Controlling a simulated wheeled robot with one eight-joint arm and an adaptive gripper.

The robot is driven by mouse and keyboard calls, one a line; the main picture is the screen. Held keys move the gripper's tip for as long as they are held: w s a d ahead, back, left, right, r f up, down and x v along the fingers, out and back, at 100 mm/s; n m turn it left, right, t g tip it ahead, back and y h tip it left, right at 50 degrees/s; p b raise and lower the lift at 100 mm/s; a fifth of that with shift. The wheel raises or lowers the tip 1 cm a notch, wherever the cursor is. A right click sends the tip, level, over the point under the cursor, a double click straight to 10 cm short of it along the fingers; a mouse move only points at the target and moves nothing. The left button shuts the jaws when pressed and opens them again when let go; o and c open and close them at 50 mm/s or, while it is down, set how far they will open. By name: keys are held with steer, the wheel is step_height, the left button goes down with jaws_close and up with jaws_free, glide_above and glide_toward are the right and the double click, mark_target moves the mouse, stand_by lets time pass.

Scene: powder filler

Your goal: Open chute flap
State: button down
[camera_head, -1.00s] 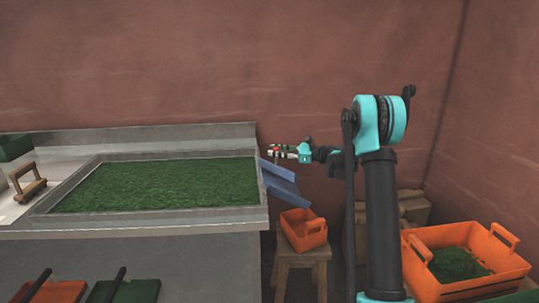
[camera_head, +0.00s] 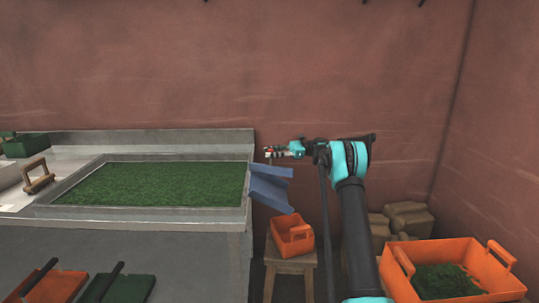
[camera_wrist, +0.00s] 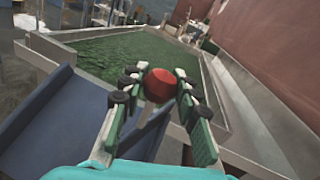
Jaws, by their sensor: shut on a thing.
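The blue chute (camera_head: 270,187) slopes down to the right from the right end of the metal tray (camera_head: 140,207), which holds green material (camera_head: 150,184). My gripper (camera_head: 270,152) is at the upper end of the chute, close to the tray's right edge. In the wrist view its green fingers (camera_wrist: 157,88) are shut on a round red knob (camera_wrist: 161,85). The chute (camera_wrist: 60,125) lies below and to the left there. The fingers and knob hide what the knob joins, so I cannot tell how far the flap is open.
An orange basket (camera_head: 292,233) stands on a wooden stool (camera_head: 291,266) below the chute. A larger orange crate (camera_head: 470,254) with green material is at the lower right. Brown sacks (camera_head: 408,217) and the wall (camera_head: 380,90) are behind my arm.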

stand_by(0.4)
steer(key=c, duration=1.1)
jaws_free()
steer(key=shift+w, duration=0.1)
steer(key=v, duration=1.2)
